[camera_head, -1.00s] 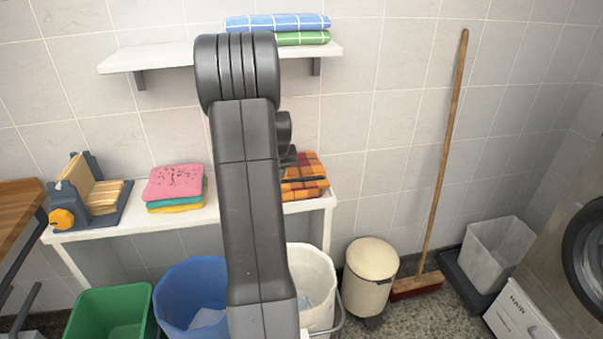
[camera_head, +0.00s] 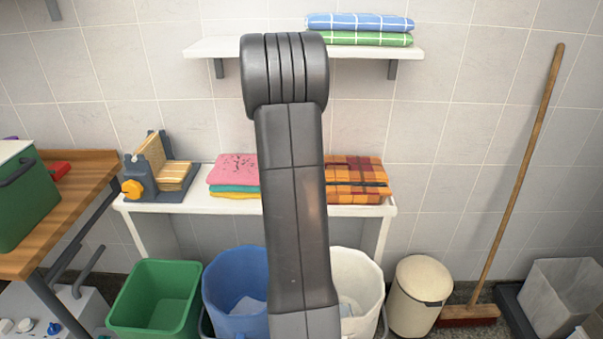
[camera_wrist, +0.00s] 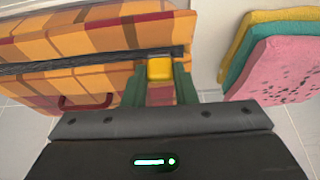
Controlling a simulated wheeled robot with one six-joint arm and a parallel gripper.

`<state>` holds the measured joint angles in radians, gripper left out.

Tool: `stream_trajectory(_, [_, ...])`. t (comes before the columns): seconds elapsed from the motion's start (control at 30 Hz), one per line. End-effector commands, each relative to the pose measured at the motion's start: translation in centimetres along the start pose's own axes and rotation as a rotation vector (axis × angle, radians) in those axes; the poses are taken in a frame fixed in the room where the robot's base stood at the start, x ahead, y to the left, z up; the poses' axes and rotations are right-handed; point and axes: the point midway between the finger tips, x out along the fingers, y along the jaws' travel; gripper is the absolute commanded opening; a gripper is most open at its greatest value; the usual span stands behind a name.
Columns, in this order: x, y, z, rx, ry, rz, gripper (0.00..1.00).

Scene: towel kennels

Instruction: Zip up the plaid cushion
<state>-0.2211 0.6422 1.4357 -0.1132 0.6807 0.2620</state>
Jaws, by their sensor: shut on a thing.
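The plaid cushion (camera_head: 358,172), orange, yellow and dark red, lies on the right end of the white bench, partly behind my arm. In the wrist view the cushion (camera_wrist: 90,40) fills the upper left, with a dark zip band (camera_wrist: 70,63) running along its side. A yellow zip pull (camera_wrist: 160,70) sits near the band's right end, by the cushion's corner. My gripper (camera_wrist: 159,78) has its green fingers shut on this pull, one on each side. In the head view my gripper is hidden behind the arm. How far the zip is closed cannot be told.
Folded pink, teal and yellow cloths (camera_head: 233,172) lie left of the cushion, with a gap between in the wrist view. A grey and yellow device (camera_head: 158,172) stands further left. A shelf (camera_head: 225,47) with towels hangs above. Green, blue and white bins stand in front.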

Motion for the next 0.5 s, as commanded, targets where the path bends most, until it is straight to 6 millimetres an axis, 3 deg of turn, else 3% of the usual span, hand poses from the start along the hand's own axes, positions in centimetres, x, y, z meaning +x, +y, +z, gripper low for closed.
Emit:
stream_trajectory(0.03, [-0.03, -0.03, -0.04, -0.001, 0.001, 0.0, 0.29])
stream_trajectory(0.13, [-0.03, -0.02, -0.04, -0.001, 0.001, 0.0, 0.47])
stream_trajectory(0.5, [-0.52, 0.0, -0.06, -0.001, 0.002, 0.0, 0.47])
